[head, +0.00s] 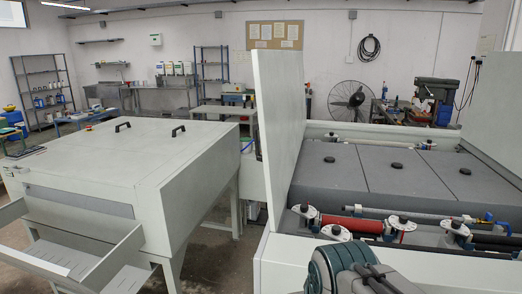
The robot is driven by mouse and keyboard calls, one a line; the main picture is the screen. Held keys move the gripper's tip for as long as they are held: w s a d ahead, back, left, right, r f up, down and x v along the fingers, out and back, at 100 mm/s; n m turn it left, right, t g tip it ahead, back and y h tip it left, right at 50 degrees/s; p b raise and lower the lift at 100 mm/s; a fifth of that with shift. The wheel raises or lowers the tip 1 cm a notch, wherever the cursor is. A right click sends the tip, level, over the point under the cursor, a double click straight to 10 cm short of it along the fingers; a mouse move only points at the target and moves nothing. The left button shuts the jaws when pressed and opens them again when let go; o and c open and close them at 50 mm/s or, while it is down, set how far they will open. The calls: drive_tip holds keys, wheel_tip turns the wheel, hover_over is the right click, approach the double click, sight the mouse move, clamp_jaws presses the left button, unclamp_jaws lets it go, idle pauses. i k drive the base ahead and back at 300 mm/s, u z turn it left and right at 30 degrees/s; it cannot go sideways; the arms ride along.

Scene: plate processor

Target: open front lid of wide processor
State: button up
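The wide processor on the right has a pale grey housing (400,268). A tall pale panel (281,130), apparently a lid, stands upright along its left side. Another pale panel (497,115) slants up at its right edge and is cut off by the picture. The inside is exposed, with grey covers (390,176), a red roller (352,224) and several white roller fittings. I cannot tell which panel is the front lid. My teal and grey arm shows at the bottom, in front of this machine. Two dark parallel parts there may be my gripper (376,277); its opening cannot be made out.
A second pale machine (122,155) stands on legs at left, its top with two black handles closed, an open tray (75,250) at its front. A narrow floor gap separates the machines. A fan (350,98), benches and shelves stand behind.

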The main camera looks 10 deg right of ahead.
sight(279, 75)
drive_tip(key=z, duration=0.05)
drive_tip(key=k, duration=0.45)
drive_tip(key=u, duration=1.05)
drive_tip(key=i, duration=1.6)
drive_tip(key=z, duration=0.7)
